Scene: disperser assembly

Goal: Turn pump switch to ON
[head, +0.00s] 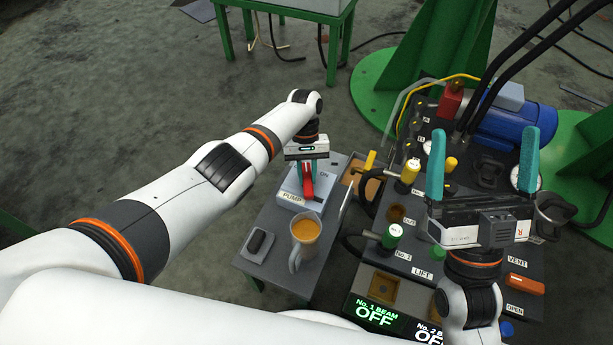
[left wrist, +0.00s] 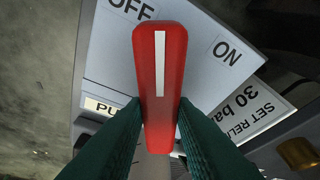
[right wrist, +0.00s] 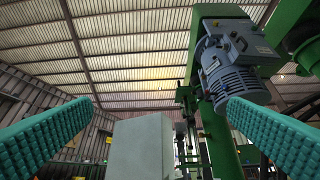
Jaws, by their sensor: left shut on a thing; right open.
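The pump box (head: 290,184) is a pale box marked PUMP, on a small grey table. Its red switch handle (head: 308,182) has a white stripe. In the left wrist view the handle (left wrist: 160,65) points up the picture, between the OFF label (left wrist: 131,8) and the ON label (left wrist: 227,50). My left gripper (left wrist: 160,125) is shut on the lower part of the handle, with a dark finger on each side. In the head view the left gripper (head: 307,170) is above the box. My right gripper (head: 488,160) is open and empty over the machine bench, fingers up.
A jug of orange liquid (head: 305,232) and a small dark item on a tray (head: 259,243) stand near the pump box. A sign (head: 374,313) reads No. 1 BEAM OFF.

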